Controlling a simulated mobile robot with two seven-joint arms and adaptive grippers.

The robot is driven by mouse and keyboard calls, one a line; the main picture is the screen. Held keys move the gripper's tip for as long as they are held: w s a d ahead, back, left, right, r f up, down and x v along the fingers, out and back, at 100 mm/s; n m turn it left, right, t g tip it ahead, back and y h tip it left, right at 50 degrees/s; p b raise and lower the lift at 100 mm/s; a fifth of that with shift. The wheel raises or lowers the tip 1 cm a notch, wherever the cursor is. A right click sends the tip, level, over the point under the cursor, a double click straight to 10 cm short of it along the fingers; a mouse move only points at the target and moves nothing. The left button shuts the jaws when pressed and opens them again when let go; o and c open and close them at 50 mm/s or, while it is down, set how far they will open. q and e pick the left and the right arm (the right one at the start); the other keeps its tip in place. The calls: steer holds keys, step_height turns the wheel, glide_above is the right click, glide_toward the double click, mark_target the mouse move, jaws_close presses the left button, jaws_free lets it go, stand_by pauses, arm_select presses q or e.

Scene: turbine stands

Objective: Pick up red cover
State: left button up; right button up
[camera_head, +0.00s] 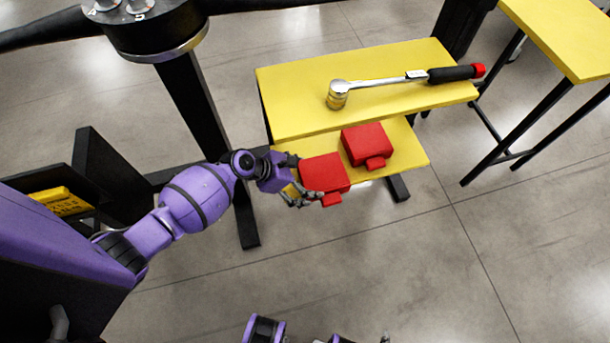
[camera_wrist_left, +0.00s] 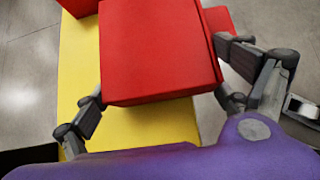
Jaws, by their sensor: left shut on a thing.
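Two red covers, box-shaped with a small tab, are at the lower yellow shelf. The nearer red cover (camera_head: 324,174) is between the fingers of my left gripper (camera_head: 302,180), which is shut on it. In the left wrist view this red cover (camera_wrist_left: 158,50) fills the space between the fingers of the left gripper (camera_wrist_left: 160,95), one on each side. I cannot tell whether it still touches the shelf. The other red cover (camera_head: 364,144) sits just behind it to the right, and a corner of it shows at the top of the wrist view. My right gripper is not clearly visible.
The lower yellow shelf (camera_head: 408,152) lies under a higher yellow shelf (camera_head: 290,98) that carries a torque wrench (camera_head: 400,80). A black turbine stand (camera_head: 196,105) rises at the left. Another yellow table (camera_head: 570,35) stands at the right. Open floor lies in front.

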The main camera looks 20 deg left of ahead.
arm_select(q)
steer(key=o, duration=0.9)
steer(key=v, duration=1.2)
